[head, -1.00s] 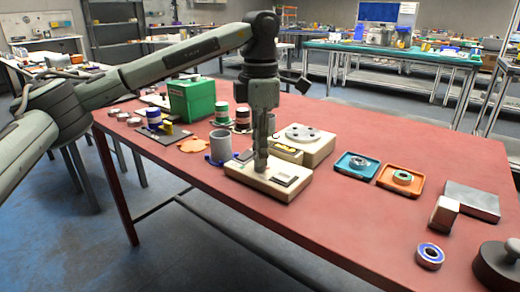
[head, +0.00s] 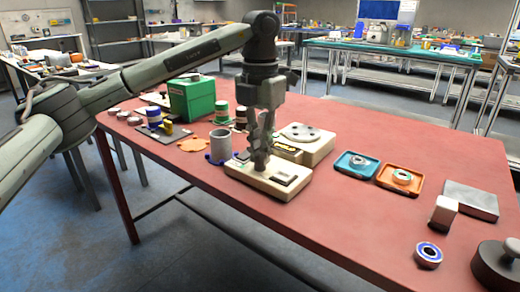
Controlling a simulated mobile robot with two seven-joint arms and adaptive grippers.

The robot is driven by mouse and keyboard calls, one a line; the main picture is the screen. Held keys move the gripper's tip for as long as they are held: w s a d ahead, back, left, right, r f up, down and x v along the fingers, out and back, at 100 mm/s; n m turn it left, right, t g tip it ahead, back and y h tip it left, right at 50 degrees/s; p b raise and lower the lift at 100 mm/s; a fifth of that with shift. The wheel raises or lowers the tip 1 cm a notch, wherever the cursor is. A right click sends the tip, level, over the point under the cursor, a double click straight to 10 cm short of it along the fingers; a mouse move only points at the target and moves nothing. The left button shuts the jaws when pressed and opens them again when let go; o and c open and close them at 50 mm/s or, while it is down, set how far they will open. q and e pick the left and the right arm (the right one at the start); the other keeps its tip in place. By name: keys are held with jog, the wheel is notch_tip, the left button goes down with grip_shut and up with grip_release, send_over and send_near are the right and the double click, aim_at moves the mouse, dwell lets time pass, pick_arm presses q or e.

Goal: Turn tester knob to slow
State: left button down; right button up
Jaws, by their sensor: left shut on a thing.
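The tester (head: 285,192) is a low cream box with a dark panel on top, lying near the front edge of the red table. My left gripper (head: 260,166) points straight down over the left part of its top. Its fingers are shut on the tester knob, which is mostly hidden between the fingertips. I cannot read the knob's setting or any markings. My right gripper is not in view.
A grey cup (head: 220,146) stands just left of the tester, and a cream device with a round plate (head: 305,140) stands behind it. A green box (head: 191,97) is at the back left. Teal (head: 356,164) and orange (head: 400,178) trays with rings lie to the right.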

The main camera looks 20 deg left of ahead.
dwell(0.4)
pick_arm(q)
jog(key=c, duration=1.6)
grip_release()
jog(key=shift+r, duration=0.2)
notch_tip(320, 180, up, 12)
jog(key=shift+f, duration=0.15)
